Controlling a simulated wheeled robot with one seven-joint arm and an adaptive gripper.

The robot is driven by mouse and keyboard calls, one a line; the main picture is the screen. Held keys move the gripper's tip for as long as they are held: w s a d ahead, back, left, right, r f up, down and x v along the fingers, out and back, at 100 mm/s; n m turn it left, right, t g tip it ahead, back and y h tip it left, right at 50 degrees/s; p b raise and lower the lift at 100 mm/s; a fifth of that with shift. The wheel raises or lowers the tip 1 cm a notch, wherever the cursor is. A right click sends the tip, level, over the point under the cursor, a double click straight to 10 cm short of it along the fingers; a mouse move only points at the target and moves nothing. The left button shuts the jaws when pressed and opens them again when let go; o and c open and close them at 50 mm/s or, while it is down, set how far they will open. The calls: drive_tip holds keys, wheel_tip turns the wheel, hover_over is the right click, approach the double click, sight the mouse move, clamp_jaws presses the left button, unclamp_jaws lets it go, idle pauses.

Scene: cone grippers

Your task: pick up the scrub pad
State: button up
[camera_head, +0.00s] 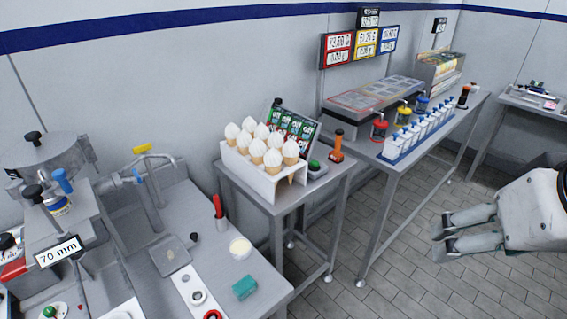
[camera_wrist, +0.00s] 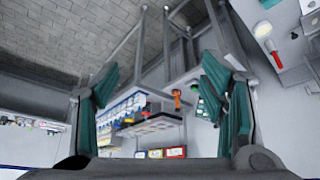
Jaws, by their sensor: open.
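The scrub pad is most likely the small teal block (camera_head: 244,287) lying on the grey steel counter (camera_head: 265,297), near its front right corner in the head view. My gripper (camera_head: 442,234) is at the right of the head view, above the tiled floor, well apart from the pad. In the wrist view its two teal-padded fingers (camera_wrist: 163,85) stand wide apart with nothing between them. I cannot make out the pad for certain in the wrist view.
A white tub (camera_head: 240,248), a red-handled tool (camera_head: 218,207) and a white strip with round holes (camera_head: 195,294) are near the pad. A side table (camera_head: 335,190) with an ice-cream cone rack (camera_head: 262,184) stands behind. Open floor (camera_head: 400,285) lies between counter and gripper.

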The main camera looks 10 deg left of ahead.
drive_tip(key=shift+o, duration=0.5)
drive_tip(key=shift+w, duration=0.1)
drive_tip(key=w+a+f+n+g, duration=0.2)
drive_tip(key=w+a+f+n, duration=0.1)
drive_tip(key=w+a, duration=0.45)
drive_tip(key=n+g+b, duration=0.2)
drive_tip(key=n+g, duration=0.2)
drive_tip(key=n, duration=0.3)
hover_over(243, 283)
wheel_tip(243, 283, down, 20)
wheel_tip(243, 283, down, 14)
drive_tip(key=shift+r+p, duration=0.15)
drive_tip(key=shift+p, duration=0.9)
